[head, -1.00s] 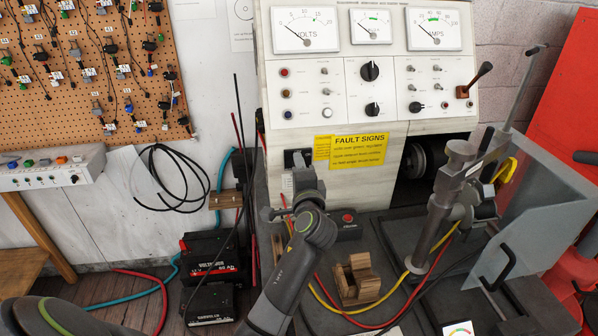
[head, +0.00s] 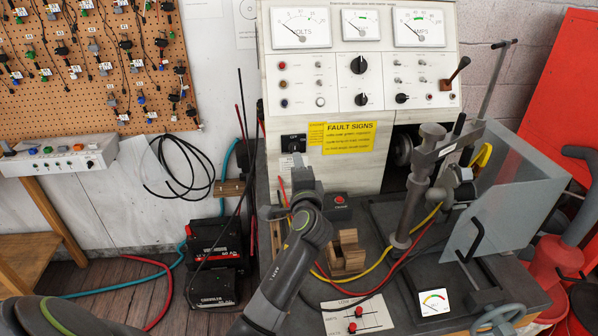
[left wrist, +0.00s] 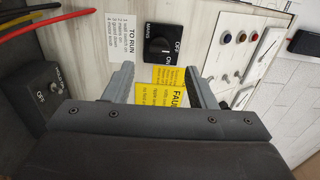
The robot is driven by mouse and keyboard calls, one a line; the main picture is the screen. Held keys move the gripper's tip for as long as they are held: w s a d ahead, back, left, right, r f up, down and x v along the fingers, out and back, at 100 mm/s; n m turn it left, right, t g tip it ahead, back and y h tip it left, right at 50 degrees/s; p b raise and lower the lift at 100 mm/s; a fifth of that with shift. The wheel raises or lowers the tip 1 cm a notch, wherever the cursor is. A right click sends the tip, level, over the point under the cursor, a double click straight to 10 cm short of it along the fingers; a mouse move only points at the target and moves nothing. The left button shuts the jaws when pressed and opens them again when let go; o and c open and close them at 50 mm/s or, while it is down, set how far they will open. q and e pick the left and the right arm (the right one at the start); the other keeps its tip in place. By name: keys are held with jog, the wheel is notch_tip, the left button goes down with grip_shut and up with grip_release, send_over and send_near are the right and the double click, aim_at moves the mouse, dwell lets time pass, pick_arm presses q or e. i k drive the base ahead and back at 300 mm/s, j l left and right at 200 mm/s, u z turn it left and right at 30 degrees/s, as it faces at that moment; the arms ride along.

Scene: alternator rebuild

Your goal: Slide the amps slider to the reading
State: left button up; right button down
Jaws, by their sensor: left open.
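A white card (head: 362,318) low in the head view carries a small panel with two red-knobbed sliders, an upper knob (head: 358,311) and a lower knob (head: 352,328). My left gripper (head: 293,190) is in front of the bench face, above and left of the sliders. In the left wrist view its jaws (left wrist: 162,85) are apart and empty, facing the mains switch (left wrist: 163,45) and yellow signs. My right gripper is out of view.
A wooden block (head: 346,258), red and yellow cables and a clamp post (head: 420,180) stand behind the sliders. A clear guard (head: 505,200) is to the right. A small meter (head: 434,301) lies right of the sliders.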

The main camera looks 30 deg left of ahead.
aim_at(359, 310)
jog(key=k+l, duration=0.7)
jog(key=l, duration=0.15)
